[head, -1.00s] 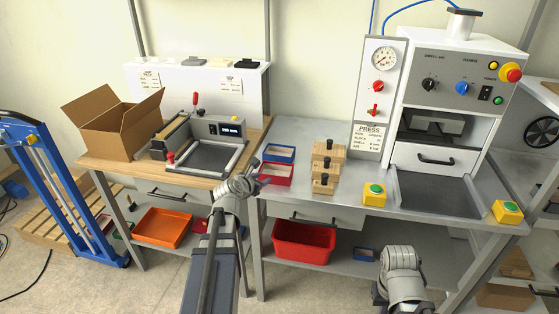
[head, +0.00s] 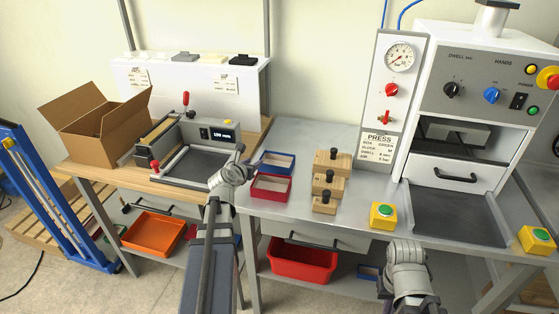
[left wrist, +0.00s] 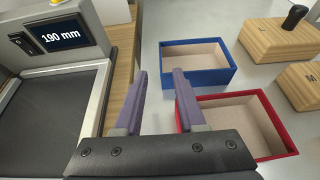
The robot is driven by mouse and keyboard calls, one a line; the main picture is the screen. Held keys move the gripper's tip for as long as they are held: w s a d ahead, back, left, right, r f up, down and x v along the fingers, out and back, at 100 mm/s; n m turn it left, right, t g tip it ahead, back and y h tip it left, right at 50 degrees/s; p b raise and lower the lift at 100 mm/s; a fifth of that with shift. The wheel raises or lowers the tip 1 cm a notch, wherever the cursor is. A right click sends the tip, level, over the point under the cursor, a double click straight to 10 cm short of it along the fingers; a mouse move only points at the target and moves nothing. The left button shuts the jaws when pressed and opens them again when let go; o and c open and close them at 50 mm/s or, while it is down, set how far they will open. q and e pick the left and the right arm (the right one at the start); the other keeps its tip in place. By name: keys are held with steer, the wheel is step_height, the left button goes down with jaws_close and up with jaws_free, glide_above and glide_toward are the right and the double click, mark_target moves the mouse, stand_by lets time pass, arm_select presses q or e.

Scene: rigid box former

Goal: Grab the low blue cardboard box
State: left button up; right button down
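The low blue cardboard box (head: 278,161) lies open side up on the metal bench, behind a red box (head: 271,188). In the left wrist view the blue box (left wrist: 197,62) shows its beige inside, ahead and slightly right of the fingers, and the red box (left wrist: 240,122) is nearer and to the right. My left gripper (head: 248,167) is just left of the two boxes; in the left wrist view its fingers (left wrist: 159,80) are apart with nothing between them. My right arm is at the lower right of the head view, with its fingers hidden.
Wooden blocks with black knobs (head: 329,180) stand right of the boxes. A measuring device (head: 195,153) and an open brown carton (head: 93,125) are on the wooden bench to the left. The press (head: 467,110) stands at the right, with yellow button boxes (head: 383,215) before it.

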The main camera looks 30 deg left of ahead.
mark_target(277, 163)
arm_select(q)
steer(key=shift+b+x, duration=1.55)
steer(key=shift+x, duration=2.4)
steer(key=shift+r, duration=0.1)
jaws_close()
